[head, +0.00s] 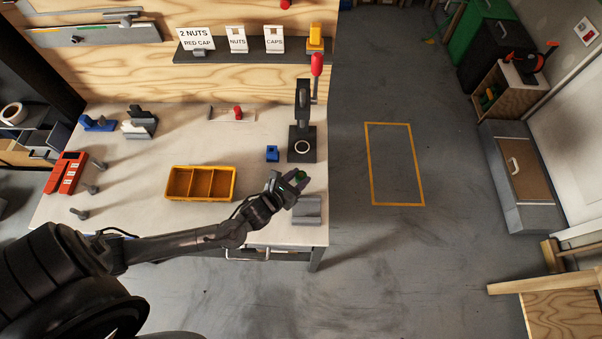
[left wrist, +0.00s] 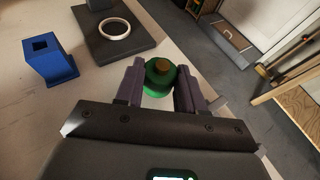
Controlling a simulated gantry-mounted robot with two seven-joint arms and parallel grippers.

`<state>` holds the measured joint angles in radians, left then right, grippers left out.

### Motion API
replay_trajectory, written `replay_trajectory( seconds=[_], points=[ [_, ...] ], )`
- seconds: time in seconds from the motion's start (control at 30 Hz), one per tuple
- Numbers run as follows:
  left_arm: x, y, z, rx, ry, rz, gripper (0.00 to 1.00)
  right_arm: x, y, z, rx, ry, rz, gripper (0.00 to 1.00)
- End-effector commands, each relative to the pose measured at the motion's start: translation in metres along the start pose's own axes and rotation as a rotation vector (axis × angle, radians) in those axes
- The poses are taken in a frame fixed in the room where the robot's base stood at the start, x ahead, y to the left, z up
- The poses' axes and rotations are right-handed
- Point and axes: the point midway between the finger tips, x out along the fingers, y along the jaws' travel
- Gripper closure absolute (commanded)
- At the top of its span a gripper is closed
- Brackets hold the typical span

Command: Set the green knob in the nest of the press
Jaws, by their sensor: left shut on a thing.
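The green knob (head: 301,175) is held between the fingers of my left gripper (head: 296,178), near the right front of the workbench. In the left wrist view the green knob (left wrist: 160,76) has a brass-coloured top and sits between the two fingertips (left wrist: 160,84). The black press (head: 303,125) with a red-handled lever stands behind the gripper. Its nest, a white ring (head: 302,147) on the dark base, looks empty. The ring also shows in the left wrist view (left wrist: 114,28), ahead and left of the knob, apart from it. My right gripper is not in view.
A blue block with a square hole (head: 272,153) stands left of the press. A grey block (head: 307,210) lies at the bench's front right, close to my gripper. A yellow three-compartment tray (head: 201,197) is further left. Bare bench (head: 150,170) lies around the tray.

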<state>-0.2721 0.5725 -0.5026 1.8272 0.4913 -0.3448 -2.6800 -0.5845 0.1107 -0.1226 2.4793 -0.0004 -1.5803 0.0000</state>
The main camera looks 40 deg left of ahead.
Motion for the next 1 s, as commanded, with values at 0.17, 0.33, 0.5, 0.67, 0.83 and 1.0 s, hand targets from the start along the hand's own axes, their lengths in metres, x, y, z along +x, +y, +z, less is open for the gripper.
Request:
replay_trajectory(
  seconds=[0.17, 0.33, 0.5, 0.67, 0.83, 1.0],
  points=[
    [0.000, 0.000, 0.000, 0.000, 0.000, 0.000, 0.95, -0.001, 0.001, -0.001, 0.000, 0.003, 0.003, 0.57],
    [0.000, 0.000, 0.000, 0.000, 0.001, 0.000, 0.95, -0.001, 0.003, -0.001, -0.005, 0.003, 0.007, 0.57],
    [-0.001, 0.000, 0.001, -0.001, 0.000, -0.001, 0.95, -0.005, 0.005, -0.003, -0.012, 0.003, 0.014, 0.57],
    [-0.001, 0.000, 0.002, -0.001, 0.001, -0.001, 0.95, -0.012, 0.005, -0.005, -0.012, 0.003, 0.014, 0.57],
    [0.007, 0.005, 0.004, 0.000, -0.001, -0.001, 0.95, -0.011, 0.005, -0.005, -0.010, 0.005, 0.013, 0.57],
    [0.014, 0.012, 0.006, -0.001, 0.000, -0.001, 0.95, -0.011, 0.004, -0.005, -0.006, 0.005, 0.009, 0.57]
  ],
)
